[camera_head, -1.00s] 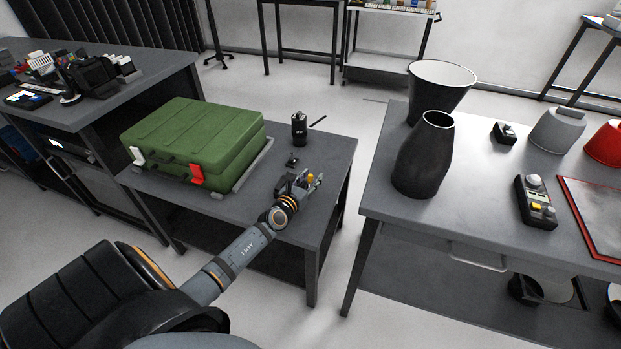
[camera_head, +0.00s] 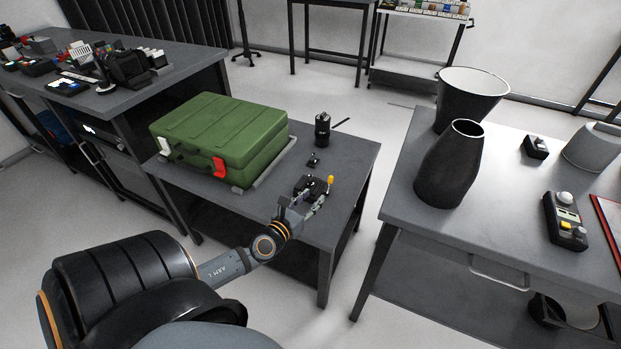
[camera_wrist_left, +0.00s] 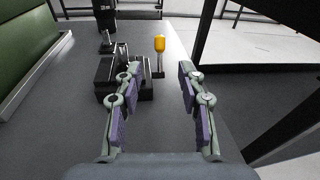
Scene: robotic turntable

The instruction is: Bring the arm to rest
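My left gripper (camera_head: 309,205) reaches over the front right part of the low grey table (camera_head: 262,203) in the head view. In the left wrist view its two fingers (camera_wrist_left: 156,105) are spread apart with nothing between the pads. Beyond the fingertips stand a small black device (camera_wrist_left: 124,80) and a yellow-topped lever (camera_wrist_left: 159,45); the lever also shows in the head view (camera_head: 330,180). The fingers look apart from both. My left arm (camera_head: 236,264) is bent and extends forward from the lower left. My right gripper is in neither view.
A green case (camera_head: 222,135) with a red latch lies on the low table, left of the gripper. A black cylinder (camera_head: 322,130) stands behind. The right table (camera_head: 400,209) holds a black vase (camera_head: 450,165) and a control box (camera_head: 565,222). A gap separates the two tables.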

